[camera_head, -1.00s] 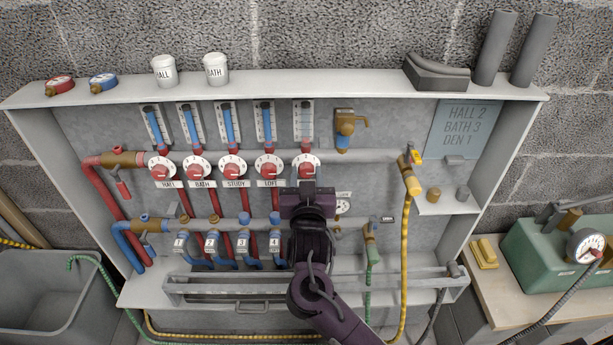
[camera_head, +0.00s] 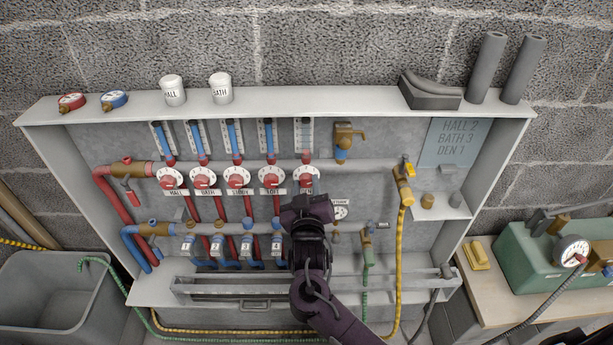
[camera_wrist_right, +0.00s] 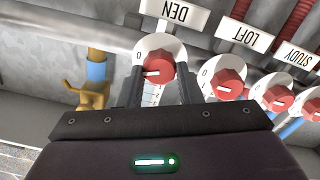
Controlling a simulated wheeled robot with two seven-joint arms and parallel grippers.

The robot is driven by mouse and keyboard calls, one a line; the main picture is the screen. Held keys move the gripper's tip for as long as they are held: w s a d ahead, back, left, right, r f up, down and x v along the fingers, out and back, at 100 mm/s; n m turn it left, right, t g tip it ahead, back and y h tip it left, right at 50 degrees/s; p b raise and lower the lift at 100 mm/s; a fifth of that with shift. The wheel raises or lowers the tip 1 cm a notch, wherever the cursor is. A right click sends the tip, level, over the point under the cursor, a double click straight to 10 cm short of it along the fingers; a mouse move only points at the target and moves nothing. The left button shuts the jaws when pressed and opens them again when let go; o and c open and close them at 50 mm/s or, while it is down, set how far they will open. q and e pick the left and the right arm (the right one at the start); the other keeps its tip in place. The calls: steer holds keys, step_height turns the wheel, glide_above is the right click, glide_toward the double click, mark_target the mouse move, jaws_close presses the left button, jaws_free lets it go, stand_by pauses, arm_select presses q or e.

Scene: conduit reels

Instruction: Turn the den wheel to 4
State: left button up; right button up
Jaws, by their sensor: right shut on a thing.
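The den wheel (camera_head: 306,174) is the rightmost of a row of white dials with red knobs on the panel. In the head view my right gripper (camera_head: 307,194) covers its lower part. In the right wrist view, seen upside down, the den wheel (camera_wrist_right: 157,50) sits between the two dark fingers of my right gripper (camera_wrist_right: 161,86), under the DEN label (camera_wrist_right: 182,13). The fingers are shut on its red knob. A white pointer line on the knob points left; a 0 shows at the dial's left. The other numbers cannot be read. My left gripper is not in view.
The loft wheel (camera_head: 271,179) stands close left of the den wheel. A brass tap (camera_head: 345,140) is to its upper right. A card (camera_head: 458,142) reads HALL 2, BATH 3, DEN 1. A grey rail (camera_head: 240,288) runs below.

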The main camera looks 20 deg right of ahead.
steer(key=n+p, duration=0.7)
steer(key=shift+a+r, duration=0.1)
steer(key=shift+r, duration=0.1)
steer(key=n+p, duration=0.3)
steer(key=shift+f+n, duration=0.15)
steer(key=shift+n, duration=0.25)
steer(key=n+p, duration=0.2)
steer(key=n, duration=0.1)
steer(key=shift+n, duration=0.3)
steer(key=n+p, duration=0.2)
steer(key=n, duration=0.2)
steer(key=shift+f+p, duration=0.15)
steer(key=shift+p, duration=0.2)
steer(key=n+p, duration=0.1)
steer(key=n, duration=0.4)
steer(key=shift+f+p, duration=0.1)
steer(key=shift+p, duration=0.25)
steer(key=n+p, duration=0.1)
steer(key=n, duration=0.3)
steer(key=shift+f, duration=0.1)
steer(key=shift+n+p, duration=0.6)
steer(key=shift+n, duration=1.5)
steer(key=shift+f, duration=0.1)
